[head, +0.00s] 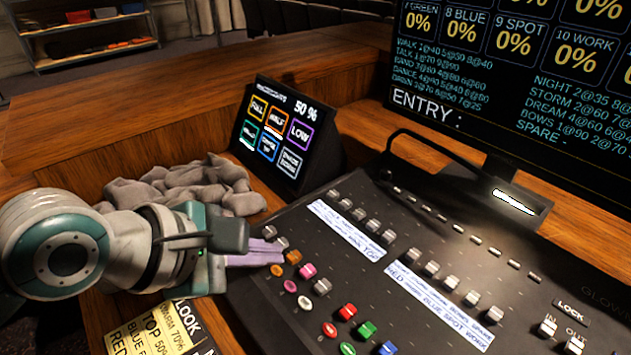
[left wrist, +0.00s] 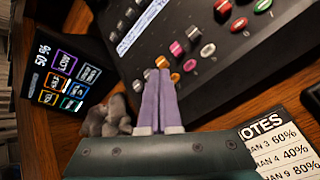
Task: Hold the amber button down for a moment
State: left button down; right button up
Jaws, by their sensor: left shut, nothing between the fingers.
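The amber button (head: 277,270) is a small oval on the near left part of the black desk panel. It also shows in the left wrist view (left wrist: 175,78), just right of the fingertips. An amber fader cap (head: 293,257) stands just beyond it. My left gripper (head: 281,253) has its pale purple fingers shut and empty, reaching in from the left. Its tips are beside the amber button and cap, and in the left wrist view (left wrist: 160,72) they lie close to both. I cannot tell whether they touch either. My right gripper is not in view.
A pink button (head: 290,286) and several coloured caps sit close by. A small touch screen (head: 282,135) stands behind, with a crumpled grey cloth (head: 190,185) left of it. A notes card (head: 155,330) lies in front. A lamp arm (head: 450,160) crosses the desk's far side.

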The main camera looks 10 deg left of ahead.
aim_at(268, 277)
pick_arm(q)
jog(key=shift+f, duration=0.1)
dwell(0.3)
jog(key=shift+f, duration=0.35)
jog(key=shift+f, duration=0.3)
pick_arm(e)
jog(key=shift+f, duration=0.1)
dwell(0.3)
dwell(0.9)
pick_arm(q)
jog(key=shift+r+p, duration=0.7)
jog(key=shift+p, duration=0.25)
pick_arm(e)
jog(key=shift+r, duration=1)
pick_arm(q)
notch_tip(268, 277, up, 5)
jog(key=p, duration=0.6)
jog(key=shift+r, duration=0.1)
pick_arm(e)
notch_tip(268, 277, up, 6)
